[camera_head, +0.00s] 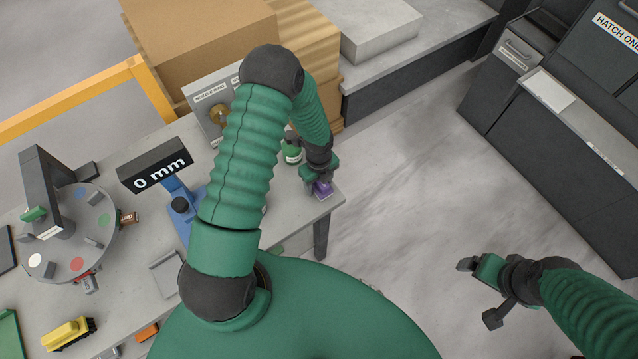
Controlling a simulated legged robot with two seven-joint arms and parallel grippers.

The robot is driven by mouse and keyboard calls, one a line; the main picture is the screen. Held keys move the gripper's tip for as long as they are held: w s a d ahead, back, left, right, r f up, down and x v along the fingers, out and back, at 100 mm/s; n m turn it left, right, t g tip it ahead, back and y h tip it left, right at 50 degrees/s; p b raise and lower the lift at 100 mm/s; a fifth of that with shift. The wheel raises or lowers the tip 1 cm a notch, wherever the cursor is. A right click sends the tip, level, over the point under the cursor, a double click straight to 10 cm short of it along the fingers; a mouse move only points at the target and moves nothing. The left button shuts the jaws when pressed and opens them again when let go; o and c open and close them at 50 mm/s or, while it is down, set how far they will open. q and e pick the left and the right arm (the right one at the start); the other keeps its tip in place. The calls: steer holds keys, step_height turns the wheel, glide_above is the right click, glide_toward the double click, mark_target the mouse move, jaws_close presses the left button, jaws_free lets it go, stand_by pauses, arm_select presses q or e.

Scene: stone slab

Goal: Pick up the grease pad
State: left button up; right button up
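A grey panel with a brass fitting (219,115), a "0 mm" display (156,168) and a round turntable (75,235) stand on the table. Cardboard boxes (190,40) are behind. Floor right of the table is clear.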

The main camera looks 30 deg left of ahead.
arm_select(q)
steer(key=shift+s+d+r, duration=0.1)
steer(key=shift+d+r, duration=0.15)
steer(key=shift+d, duration=0.35)
steer(key=c, duration=0.7)
steer(key=shift+d, duration=0.2)
steer(key=c, duration=0.4)
steer(key=shift+a, duration=0.4)
steer(key=shift+c, duration=0.2)
steer(key=shift+a+r, duration=0.25)
steer(key=shift+r, duration=0.15)
step_height(320, 180, up, 2)
steer(key=shift+d+r+b, duration=0.15)
steer(key=shift+b, duration=0.5)
steer(key=s+d+r+b, duration=0.1)
steer(key=s+d, duration=0.1)
steer(key=s, duration=0.5)
steer(key=s+d+b, duration=0.1)
steer(key=s+d, duration=0.2)
steer(key=s, duration=0.5)
steer(key=shift+d+r+b, duration=0.3)
steer(key=shift+r, duration=0.1)
arm_select(e)
steer(key=f, duration=0.2)
steer(key=d+f, duration=0.1)
steer(key=f, duration=0.1)
steer(key=shift+s+d, duration=0.1)
